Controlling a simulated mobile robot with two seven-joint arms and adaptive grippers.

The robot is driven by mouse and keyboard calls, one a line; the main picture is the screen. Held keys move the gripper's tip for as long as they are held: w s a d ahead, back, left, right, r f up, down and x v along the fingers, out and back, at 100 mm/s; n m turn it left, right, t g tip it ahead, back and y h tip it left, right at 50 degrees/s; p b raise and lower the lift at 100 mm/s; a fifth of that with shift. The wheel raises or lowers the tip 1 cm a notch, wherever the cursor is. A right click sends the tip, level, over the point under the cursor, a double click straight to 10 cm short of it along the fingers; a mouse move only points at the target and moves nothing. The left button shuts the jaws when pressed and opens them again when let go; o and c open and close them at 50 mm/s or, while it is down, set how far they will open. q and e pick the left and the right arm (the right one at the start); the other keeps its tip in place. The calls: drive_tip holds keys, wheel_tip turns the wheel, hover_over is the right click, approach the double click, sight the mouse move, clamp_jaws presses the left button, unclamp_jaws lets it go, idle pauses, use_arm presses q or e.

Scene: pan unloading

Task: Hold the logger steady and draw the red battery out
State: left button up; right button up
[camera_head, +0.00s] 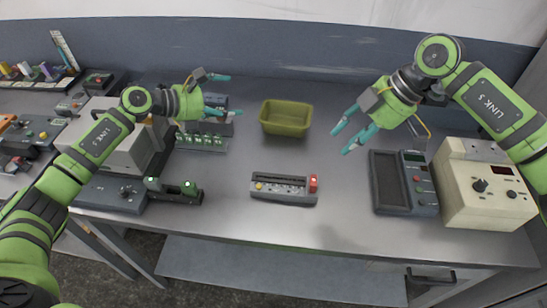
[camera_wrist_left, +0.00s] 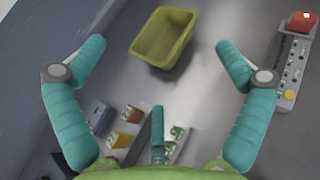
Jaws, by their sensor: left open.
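The logger (camera_head: 276,192) is a small grey bar-shaped unit with a row of buttons. It lies on the table front and centre. The red battery (camera_head: 313,183) is at its right end. In the left wrist view, the logger (camera_wrist_left: 293,65) is at the right edge, with the red battery (camera_wrist_left: 302,22) at its upper end. My left gripper (camera_head: 230,95) is open and empty, behind and left of the logger. Its spread fingers also show in the left wrist view (camera_wrist_left: 160,46). My right gripper (camera_head: 341,142) is open and empty, behind and right of the logger. Neither gripper touches it.
An olive-green bin (camera_head: 287,129) stands behind the logger, between the grippers. A dark-trayed unit (camera_head: 390,182) and a cream instrument box (camera_head: 485,188) stand at the right. Grey equipment (camera_head: 115,150) and a row of green-topped parts (camera_head: 203,142) are at the left. Table around the logger is clear.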

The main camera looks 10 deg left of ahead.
use_arm(q)
drive_tip(key=s+d+f+m+g, duration=0.3)
drive_tip(key=d+f+m+g, duration=0.15)
drive_tip(key=d, duration=0.45)
drive_tip(key=m+g+y, duration=0.3)
drive_tip(key=g+y, duration=0.2)
drive_tip(key=y, duration=0.1)
hover_over(274, 179)
drive_tip(key=w, duration=0.1)
drive_tip(key=x, duration=0.4)
drive_tip(key=shift+w+a+f, duration=0.2)
drive_tip(key=shift+a+f, duration=0.1)
drive_tip(key=shift+f, duration=0.05)
drive_tip(key=shift+s+f+m+y, duration=0.1)
drive_tip(key=shift+s+m+y, duration=0.3)
drive_tip(key=shift+y, duration=0.3)
drive_tip(key=shift+s+a+m+y, duration=0.2)
drive_tip(key=shift+a+m+y, duration=0.05)
drive_tip(key=shift+y, duration=0.85)
drive_tip(key=shift+a, duration=0.15)
drive_tip(key=shift+s+f, duration=0.1)
drive_tip(key=shift+f, duration=3.15)
